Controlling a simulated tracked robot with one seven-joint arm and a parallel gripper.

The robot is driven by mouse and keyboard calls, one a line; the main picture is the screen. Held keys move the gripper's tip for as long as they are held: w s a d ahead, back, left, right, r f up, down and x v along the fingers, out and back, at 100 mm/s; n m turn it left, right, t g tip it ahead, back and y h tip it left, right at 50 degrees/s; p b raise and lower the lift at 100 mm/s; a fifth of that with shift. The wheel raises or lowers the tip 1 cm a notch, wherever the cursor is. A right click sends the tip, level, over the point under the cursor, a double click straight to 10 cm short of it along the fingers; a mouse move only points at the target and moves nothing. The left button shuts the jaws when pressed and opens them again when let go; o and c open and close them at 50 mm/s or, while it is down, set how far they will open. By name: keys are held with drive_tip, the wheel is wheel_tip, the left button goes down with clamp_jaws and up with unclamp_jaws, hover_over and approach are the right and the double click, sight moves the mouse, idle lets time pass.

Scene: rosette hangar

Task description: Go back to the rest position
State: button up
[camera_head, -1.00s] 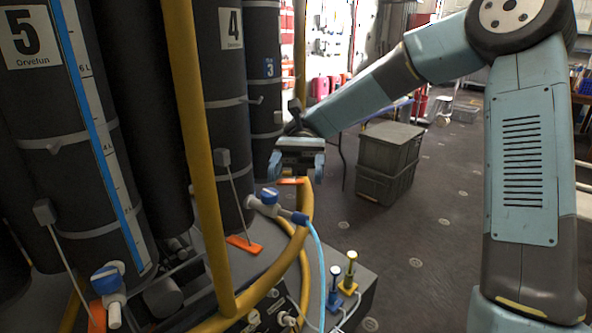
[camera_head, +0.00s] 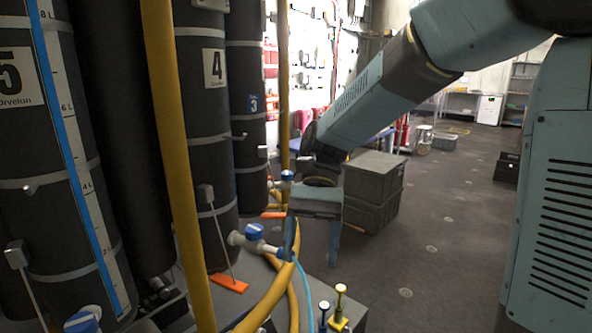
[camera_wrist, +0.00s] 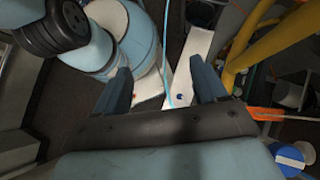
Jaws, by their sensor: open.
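My gripper (camera_head: 313,243) hangs in the middle of the head view, fingers pointing down and apart, with nothing seen held between them. Its two blue-grey fingers also show in the wrist view (camera_wrist: 164,84). Just left of it in the head view is a valve with a blue knob (camera_head: 254,231). Its outlet end lies close to my left finger; I cannot tell whether they touch. A light blue hose (camera_head: 303,283) runs down from there. In the wrist view a thin blue hose (camera_wrist: 166,50) shows between the fingertips, beyond them.
Tall dark cylinders, one marked 4 (camera_head: 205,130), stand at the left behind a yellow rail (camera_head: 178,150). Stacked grey crates (camera_head: 372,188) stand behind my gripper. Blue and yellow plugs (camera_head: 340,300) stand at the bottom. The floor (camera_head: 430,240) to the right is open.

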drive_tip(key=s+d+r+n+t+h, duration=0.1)
drive_tip(key=d+r+t, duration=0.1)
drive_tip(key=d+t, duration=0.5)
drive_tip(key=s+d+r+n+t+h, duration=0.1)
drive_tip(key=d+t, duration=0.6)
drive_tip(key=d, duration=0.7)
wheel_tip(320, 180, up, 2)
drive_tip(key=shift+s+r+n+t, duration=0.15)
drive_tip(key=shift+s+n+t, duration=0.15)
drive_tip(key=shift+s, duration=0.3)
